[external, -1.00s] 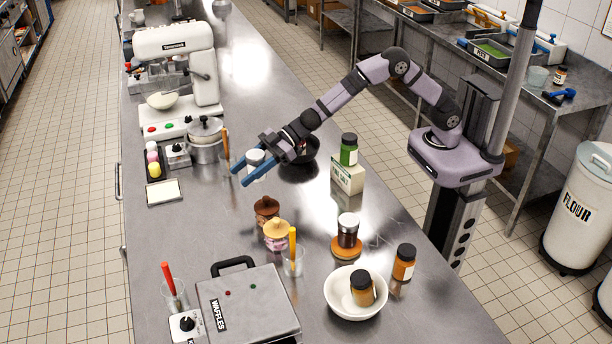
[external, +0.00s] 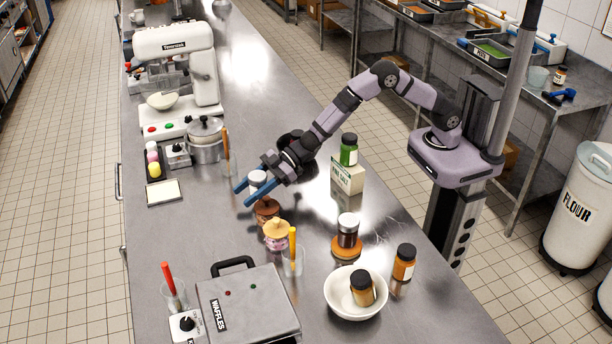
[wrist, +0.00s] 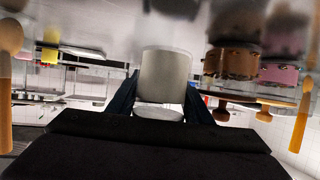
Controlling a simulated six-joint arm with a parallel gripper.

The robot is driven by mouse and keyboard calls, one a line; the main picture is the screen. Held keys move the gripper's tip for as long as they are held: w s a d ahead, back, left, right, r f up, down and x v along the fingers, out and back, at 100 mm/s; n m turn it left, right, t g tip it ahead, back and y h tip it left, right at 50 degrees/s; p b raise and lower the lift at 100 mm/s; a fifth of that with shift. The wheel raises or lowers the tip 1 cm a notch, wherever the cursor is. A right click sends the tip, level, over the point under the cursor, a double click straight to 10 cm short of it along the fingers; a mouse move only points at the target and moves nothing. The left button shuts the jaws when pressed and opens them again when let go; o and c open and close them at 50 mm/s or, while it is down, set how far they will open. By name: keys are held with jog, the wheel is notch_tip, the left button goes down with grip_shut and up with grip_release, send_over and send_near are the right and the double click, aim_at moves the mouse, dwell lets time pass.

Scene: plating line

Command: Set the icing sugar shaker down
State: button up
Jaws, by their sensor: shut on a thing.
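The icing sugar shaker (external: 258,179) is a small pale grey-white cylinder. My gripper (external: 243,196) is shut on it, with a blue finger on each side. In the wrist view the shaker (wrist: 165,80) fills the space between the fingers, and that view is upside down, with the steel counter at the top. The shaker is upright, low over the counter (external: 225,245) or on it; I cannot tell whether its base touches.
A brown-lidded jar (external: 267,206) and a pink jar with a yellow lid (external: 276,231) stand just in front of my gripper. A tumbler with an orange-handled tool (external: 226,143) and a pot (external: 204,148) stand behind left. A salt box (external: 347,176) stands right. Counter left of the jars is clear.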

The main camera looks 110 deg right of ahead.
jog(key=shift+f, duration=1.05)
jog(key=shift+f, duration=0.2)
jog(key=o, duration=0.9)
jog(key=shift+r, duration=0.1)
jog(key=shift+r, duration=0.15)
jog(key=b+v, duration=0.2)
jog(key=v, duration=1)
jog(key=shift+s, duration=0.1)
